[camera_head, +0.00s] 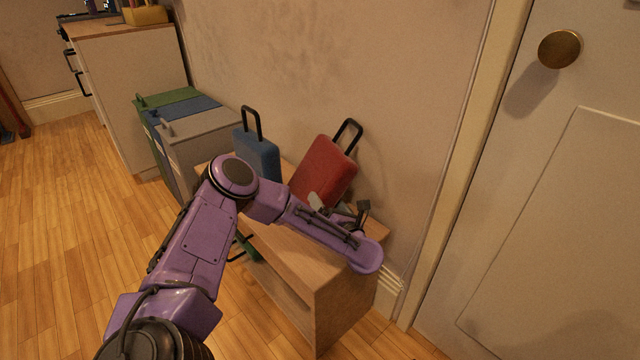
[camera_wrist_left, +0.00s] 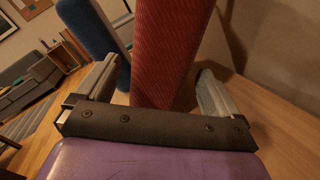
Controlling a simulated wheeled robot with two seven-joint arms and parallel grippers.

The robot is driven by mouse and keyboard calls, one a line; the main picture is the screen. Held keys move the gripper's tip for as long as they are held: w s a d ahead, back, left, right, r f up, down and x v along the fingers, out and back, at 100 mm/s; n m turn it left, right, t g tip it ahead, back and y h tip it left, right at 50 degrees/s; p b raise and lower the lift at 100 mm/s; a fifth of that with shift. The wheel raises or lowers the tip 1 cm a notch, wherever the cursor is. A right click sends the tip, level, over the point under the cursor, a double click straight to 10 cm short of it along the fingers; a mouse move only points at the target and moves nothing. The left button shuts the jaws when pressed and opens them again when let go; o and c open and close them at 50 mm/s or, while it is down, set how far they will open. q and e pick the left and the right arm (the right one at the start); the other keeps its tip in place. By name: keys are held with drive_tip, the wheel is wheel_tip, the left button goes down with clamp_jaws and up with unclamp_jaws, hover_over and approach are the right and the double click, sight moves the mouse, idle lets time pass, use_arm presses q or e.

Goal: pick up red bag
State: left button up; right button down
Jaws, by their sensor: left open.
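The red bag (camera_head: 325,170) has a black loop handle and stands tilted on the wooden cabinet, near the wall. My left gripper (camera_head: 339,207) is at the red bag's lower right side, low over the cabinet top. In the left wrist view, the red bag (camera_wrist_left: 168,50) rises in the space between the two fingers of my open left gripper (camera_wrist_left: 158,85). The gripper is not closed on it. I cannot tell whether a finger touches the bag. My left forearm hides part of the cabinet top. My right gripper is not in view.
A blue bag (camera_head: 257,155) with a black handle stands left of the red bag; it also shows in the left wrist view (camera_wrist_left: 92,28). The wooden cabinet (camera_head: 318,268) stands by the wall. Grey, blue and green bins (camera_head: 200,140) stand behind. A door (camera_head: 560,200) is at right.

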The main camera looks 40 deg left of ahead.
use_arm(q)
drive_tip(key=b+x, duration=0.1)
drive_tip(key=x, duration=0.3)
drive_tip(key=shift+a+f+b, duration=0.2)
drive_tip(key=shift+a+b, duration=0.1)
drive_tip(key=shift+w+a+r, duration=0.15)
drive_tip(key=shift+a, duration=0.1)
drive_tip(key=c, duration=1.4)
drive_tip(key=shift+d+r, duration=0.25)
drive_tip(key=shift+r, duration=0.05)
drive_tip(key=shift+c, duration=0.2)
drive_tip(key=s+d+r+p, duration=0.5)
drive_tip(key=d+r, duration=0.2)
drive_tip(key=d, duration=0.5)
drive_tip(key=shift+s+d+r, duration=0.15)
drive_tip(key=shift+s+r, duration=0.1)
drive_tip(key=shift+s, duration=0.15)
